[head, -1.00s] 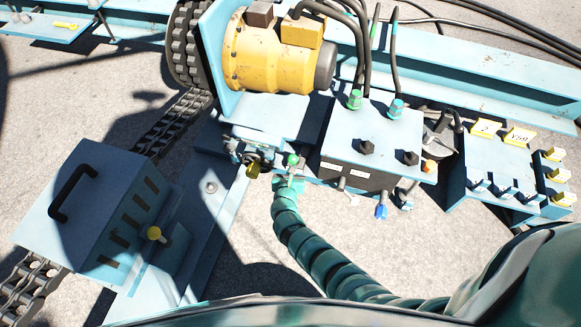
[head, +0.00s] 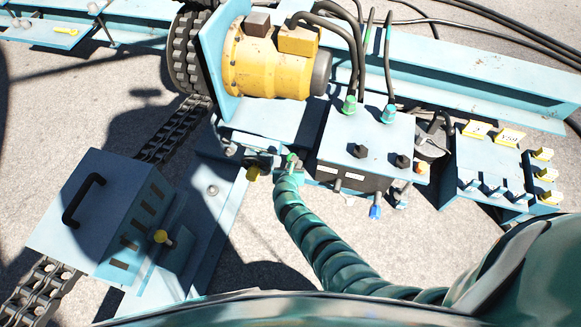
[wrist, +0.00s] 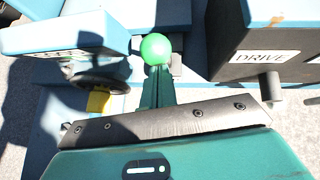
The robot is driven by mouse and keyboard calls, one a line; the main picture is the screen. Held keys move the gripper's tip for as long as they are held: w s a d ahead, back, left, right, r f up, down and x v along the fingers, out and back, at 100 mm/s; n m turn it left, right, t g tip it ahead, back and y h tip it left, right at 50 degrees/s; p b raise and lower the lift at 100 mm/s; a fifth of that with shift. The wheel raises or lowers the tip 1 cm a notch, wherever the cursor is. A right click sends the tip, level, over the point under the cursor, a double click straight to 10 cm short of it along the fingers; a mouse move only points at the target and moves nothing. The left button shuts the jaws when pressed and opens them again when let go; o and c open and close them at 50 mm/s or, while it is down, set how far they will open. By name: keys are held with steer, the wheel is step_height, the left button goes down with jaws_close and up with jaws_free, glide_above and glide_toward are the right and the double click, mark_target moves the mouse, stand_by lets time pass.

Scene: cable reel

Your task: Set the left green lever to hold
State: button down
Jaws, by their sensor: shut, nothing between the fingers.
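The green lever's round knob (wrist: 155,48) shows in the wrist view just beyond my gripper (wrist: 157,72). Its shaft is mostly hidden. In the head view the small green knob (head: 291,158) stands left of the blue valve box, at the tip of my arm. My gripper (head: 290,170) is shut and empty, right at the knob on its near side. I cannot tell whether it touches. A tilted plate (wrist: 68,30) with a label, too blurred to read, lies left of the knob. Any hold mark is not readable.
A black panel (wrist: 262,72) labelled DRIVE sits close on the right. A yellow knob (wrist: 98,101) is near on the left. The blue box (head: 368,135) has dark knobs and hoses. A yellow motor (head: 268,62) stands behind. Bare ground lies in front.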

steer(key=shift+w+r+p, duration=0.15)
steer(key=shift+r+p, duration=0.05)
steer(key=shift+p, duration=0.1)
steer(key=shift+w+d+r+g+p, duration=0.25)
steer(key=shift+w+r+g+p, duration=0.15)
steer(key=shift+w+g+p, duration=0.3)
steer(key=shift+w+d+r, duration=0.2)
steer(key=shift+w+r, duration=0.1)
steer(key=shift+w, duration=0.3)
steer(key=shift+w+d+r, duration=0.15)
steer(key=shift+w+d, duration=0.05)
steer(key=shift+w, duration=0.2)
steer(key=shift+w+d+r, duration=0.1)
steer(key=shift+w+d, duration=0.05)
steer(key=shift+w, duration=0.25)
steer(key=shift+w+d+r, duration=0.1)
steer(key=shift+w+r, duration=0.15)
stand_by(0.4)
